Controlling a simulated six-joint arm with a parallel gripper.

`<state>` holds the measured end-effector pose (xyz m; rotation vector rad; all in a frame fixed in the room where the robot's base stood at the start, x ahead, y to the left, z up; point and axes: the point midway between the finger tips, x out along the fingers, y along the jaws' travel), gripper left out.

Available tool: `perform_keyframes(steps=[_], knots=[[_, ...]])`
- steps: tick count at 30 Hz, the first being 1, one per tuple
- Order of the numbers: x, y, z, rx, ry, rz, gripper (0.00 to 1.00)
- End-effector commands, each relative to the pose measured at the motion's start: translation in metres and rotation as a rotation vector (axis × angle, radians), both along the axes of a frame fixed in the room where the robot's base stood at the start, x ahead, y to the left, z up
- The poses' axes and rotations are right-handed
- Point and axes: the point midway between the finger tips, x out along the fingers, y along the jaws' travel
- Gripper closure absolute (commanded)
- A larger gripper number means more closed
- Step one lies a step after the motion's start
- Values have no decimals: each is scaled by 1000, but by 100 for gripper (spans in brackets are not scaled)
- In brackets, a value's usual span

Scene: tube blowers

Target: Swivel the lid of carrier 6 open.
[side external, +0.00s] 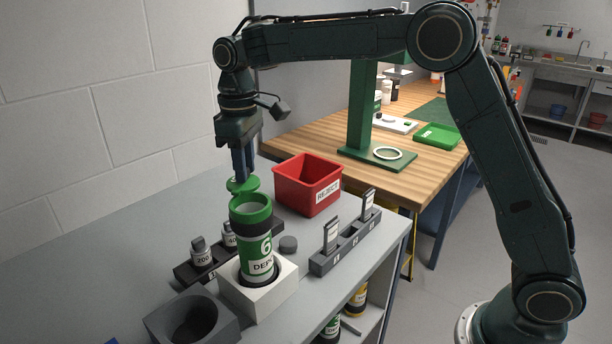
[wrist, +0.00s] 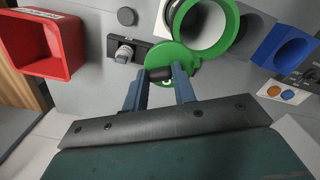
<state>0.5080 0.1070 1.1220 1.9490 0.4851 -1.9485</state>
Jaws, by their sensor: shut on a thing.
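Carrier 6 (side external: 257,245) is a green and black cylinder with a white "6" on it, upright in a white block (side external: 270,297). Its open mouth shows as a green ring in the wrist view (wrist: 229,22). Its green lid (side external: 243,186) is swung to the side of the mouth, toward the back, leaving the mouth uncovered; the lid also shows in the wrist view (wrist: 187,54). My gripper (side external: 243,172) points down over the lid. In the wrist view its two blue fingers (wrist: 159,78) are shut on the dark knob of the lid.
A red REJECT bin (side external: 300,190) stands behind carrier 6. A grey rack (side external: 322,262) with upright labelled pieces is to the right. A dark rack (side external: 185,273) with small grey-capped bottles is to the left. An empty grey socket block (side external: 160,320) is at front left, and a blue socket (wrist: 292,47) shows in the wrist view.

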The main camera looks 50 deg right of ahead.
Motion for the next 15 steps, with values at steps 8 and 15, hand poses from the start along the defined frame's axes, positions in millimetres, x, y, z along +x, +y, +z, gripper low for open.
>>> perform_keyframes(steps=[8, 15], knots=[[7, 5, 0, 0, 0, 178, 96], [10, 7, 1, 0, 0, 244, 96]])
